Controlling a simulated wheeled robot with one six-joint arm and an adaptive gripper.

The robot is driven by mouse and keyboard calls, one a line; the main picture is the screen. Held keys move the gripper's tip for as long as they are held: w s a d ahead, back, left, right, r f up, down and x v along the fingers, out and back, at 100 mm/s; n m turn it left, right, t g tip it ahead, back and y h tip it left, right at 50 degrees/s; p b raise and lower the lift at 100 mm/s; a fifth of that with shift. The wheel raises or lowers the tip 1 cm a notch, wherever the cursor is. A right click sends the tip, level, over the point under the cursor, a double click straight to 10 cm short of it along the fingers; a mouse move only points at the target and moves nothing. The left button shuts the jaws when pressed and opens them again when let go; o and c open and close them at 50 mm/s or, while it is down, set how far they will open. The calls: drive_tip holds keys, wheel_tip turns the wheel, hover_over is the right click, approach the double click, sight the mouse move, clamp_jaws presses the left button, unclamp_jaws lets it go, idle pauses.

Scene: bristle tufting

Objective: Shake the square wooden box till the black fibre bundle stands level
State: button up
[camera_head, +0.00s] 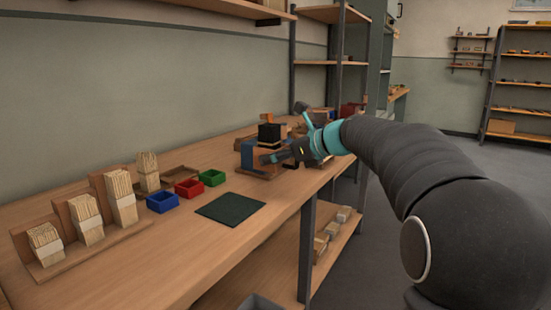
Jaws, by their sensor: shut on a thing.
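The black fibre bundle (269,131) shows as a dark block at the far part of the workbench, rising above the square wooden box (268,144). The box is small in view and partly hidden by my gripper. My gripper (270,157) reaches in from the right, low against the box, and is shut on it. The bundle's top looks roughly flat, but it is too small to tell whether its fibres are level.
A blue block (247,153) stands left of my gripper. Nearer are green (212,178), red (189,188) and blue (162,202) trays, a dark green mat (230,208) and a wooden rack (70,258) of pale bundles. The bench front is clear.

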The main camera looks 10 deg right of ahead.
drive_tip(key=shift+f+b, duration=0.65)
drive_tip(key=shift+f, duration=0.6)
wheel_tip(320, 180, up, 2)
drive_tip(key=shift+r+p, duration=0.1)
drive_tip(key=shift+p, duration=0.85)
drive_tip(key=shift+r+b, duration=0.3)
drive_tip(key=shift+r, duration=0.2)
